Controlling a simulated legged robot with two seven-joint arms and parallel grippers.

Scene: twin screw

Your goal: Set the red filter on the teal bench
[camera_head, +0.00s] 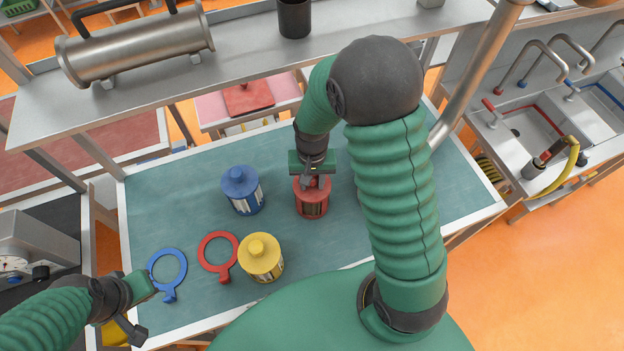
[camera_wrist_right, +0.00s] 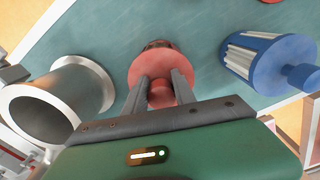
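The red filter (camera_head: 312,203) is a canister with a round red cap and knob. It is upright over the middle of the teal bench (camera_head: 400,235); I cannot tell whether its base touches the surface. In the right wrist view the red filter (camera_wrist_right: 160,65) has its knob between the two fingers of my right gripper (camera_wrist_right: 159,88). The fingers press against the knob from both sides. In the head view my right gripper (camera_head: 314,180) is above the cap. My left gripper (camera_head: 140,300) is at the bench's front left corner, apart from the filter; its fingers show poorly.
A blue filter (camera_head: 243,190) stands left of the red one, a yellow filter (camera_head: 261,258) in front. Blue (camera_head: 167,272) and red (camera_head: 218,255) ring wrenches lie at left. The wrist view shows an open metal cylinder (camera_wrist_right: 55,105) beside the red filter. A steel shelf (camera_head: 225,65) spans the back.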

